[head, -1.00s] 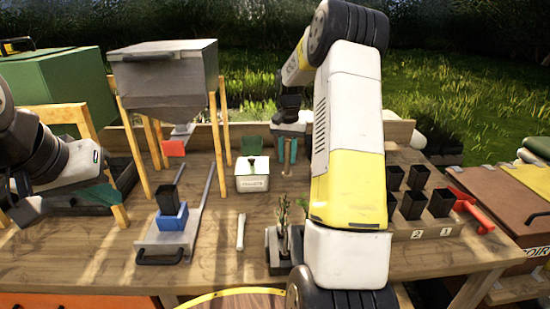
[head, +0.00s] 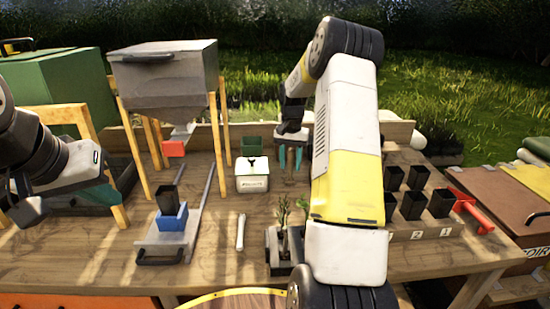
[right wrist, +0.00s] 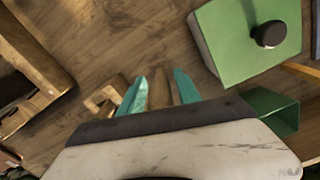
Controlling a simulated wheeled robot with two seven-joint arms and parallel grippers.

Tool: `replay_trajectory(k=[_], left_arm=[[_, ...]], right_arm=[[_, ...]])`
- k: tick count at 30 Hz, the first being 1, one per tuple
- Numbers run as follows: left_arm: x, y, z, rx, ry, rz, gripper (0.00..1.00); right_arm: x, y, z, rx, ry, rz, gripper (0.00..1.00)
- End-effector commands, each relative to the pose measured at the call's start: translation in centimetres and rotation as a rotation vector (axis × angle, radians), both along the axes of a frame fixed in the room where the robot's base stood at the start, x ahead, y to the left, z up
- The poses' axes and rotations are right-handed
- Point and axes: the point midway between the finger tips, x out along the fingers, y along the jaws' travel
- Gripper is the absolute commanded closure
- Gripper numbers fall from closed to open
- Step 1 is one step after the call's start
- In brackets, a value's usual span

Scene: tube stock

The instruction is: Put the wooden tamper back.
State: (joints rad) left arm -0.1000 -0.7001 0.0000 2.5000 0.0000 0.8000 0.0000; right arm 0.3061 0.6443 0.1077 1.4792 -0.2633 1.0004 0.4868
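A brown wooden piece, which looks like the tamper (right wrist: 161,92), stands between the teal fingers of my right gripper (right wrist: 160,84) in the right wrist view. The fingers look apart, one on each side of it. In the head view my right gripper (head: 291,158) is over the back of the bench, its fingers spread, right of the white box. A small wooden block, possibly a holder (right wrist: 103,98), is beside the left finger; whether the tamper sits in it is unclear. My left gripper (head: 100,193) is at the far left, its fingers partly hidden.
A blue tray with a black pot (head: 172,216), a pale stick (head: 240,232) and a seedling tray (head: 278,252) are in front. Black pots (head: 412,205) stand in a rack at right.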

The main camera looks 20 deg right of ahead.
Motion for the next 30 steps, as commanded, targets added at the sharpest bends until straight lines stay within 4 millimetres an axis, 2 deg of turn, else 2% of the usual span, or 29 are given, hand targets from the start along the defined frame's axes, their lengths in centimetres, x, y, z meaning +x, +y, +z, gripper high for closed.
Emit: replay_trajectory(k=[10,14,24,30], left_arm=[[0.0,0.0,0.0,0.000,0.000,0.000,1.00],[0.0,0.0,0.0,0.000,0.000,0.000,1.00],[0.0,0.0,0.0,0.000,0.000,0.000,1.00],[0.0,0.0,0.0,0.000,0.000,0.000,1.00]], right_arm=[[0.0,0.0,0.1,0.000,0.000,0.000,0.54],[0.0,0.0,1.2,-0.001,-0.001,0.000,0.54],[0.1,0.0,8.3,-0.001,-0.004,0.001,0.54],[0.1,0.0,11.3,0.000,-0.002,-0.001,0.54]])
